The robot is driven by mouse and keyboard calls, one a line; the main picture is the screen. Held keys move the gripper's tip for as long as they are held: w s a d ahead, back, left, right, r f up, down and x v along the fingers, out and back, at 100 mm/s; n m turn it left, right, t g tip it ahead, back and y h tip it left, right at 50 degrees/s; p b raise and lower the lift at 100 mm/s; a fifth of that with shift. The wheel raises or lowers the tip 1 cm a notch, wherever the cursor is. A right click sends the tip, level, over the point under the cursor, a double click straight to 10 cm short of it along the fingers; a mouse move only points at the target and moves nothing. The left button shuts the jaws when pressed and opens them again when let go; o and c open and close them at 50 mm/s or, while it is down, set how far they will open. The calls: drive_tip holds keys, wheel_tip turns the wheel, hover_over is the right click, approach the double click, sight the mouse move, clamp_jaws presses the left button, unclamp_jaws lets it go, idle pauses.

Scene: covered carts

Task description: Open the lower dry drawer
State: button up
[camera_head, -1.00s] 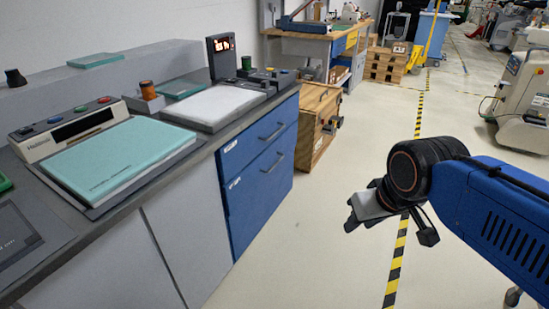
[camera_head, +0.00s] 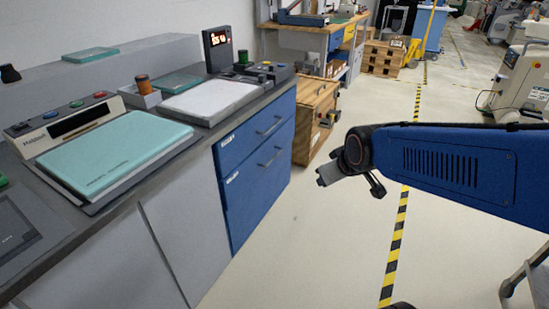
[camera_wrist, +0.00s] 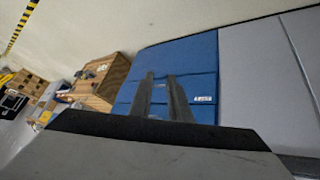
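The blue drawer unit stands at the right end of the counter in the head view. Its lower drawer (camera_head: 255,195) is shut flush, with a slim bar handle (camera_head: 271,157) and a small white label. The upper drawer (camera_head: 240,141) above it is shut too. My gripper (camera_head: 350,181) hangs in the air to the right of the drawers, clear of them, over the floor. In the wrist view my gripper (camera_wrist: 161,78) has two dark fingers apart, with blue drawer front visible between them and nothing held. That view is upside down; I cannot make out the handle there.
A wooden cabinet (camera_head: 312,115) stands just beyond the blue drawers. Grey cabinet doors (camera_head: 180,215) lie to their left. The counter carries a teal-topped device (camera_head: 110,155) and a white-topped scale (camera_head: 212,102). The floor before the drawers is clear, with striped tape (camera_head: 398,235).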

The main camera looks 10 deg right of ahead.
drive_tip(key=w+a+f+n+t, duration=0.1)
drive_tip(key=w+f+n+t, duration=0.3)
drive_tip(key=w, duration=1.1)
drive_tip(key=n+t, duration=0.5)
drive_tip(key=n, duration=0.1)
approach(275, 156)
drive_tip(key=s+d+r, duration=0.1)
drive_tip(key=s+r, duration=0.2)
drive_tip(key=s, duration=0.2)
wheel_tip(275, 156, down, 7)
drive_tip(key=s+n+t, duration=0.2)
drive_tip(key=n+t, duration=0.1)
drive_tip(key=n, duration=0.1)
drive_tip(key=shift+y, duration=0.4)
drive_tip(key=w, duration=0.5)
drive_tip(key=w+r, duration=0.1)
drive_tip(key=w, duration=0.5)
drive_tip(key=w+a+r, duration=0.1)
drive_tip(key=w, duration=0.5)
drive_tip(key=shift+w+a, duration=0.1)
drive_tip(key=shift+w, duration=0.05)
clamp_jaws()
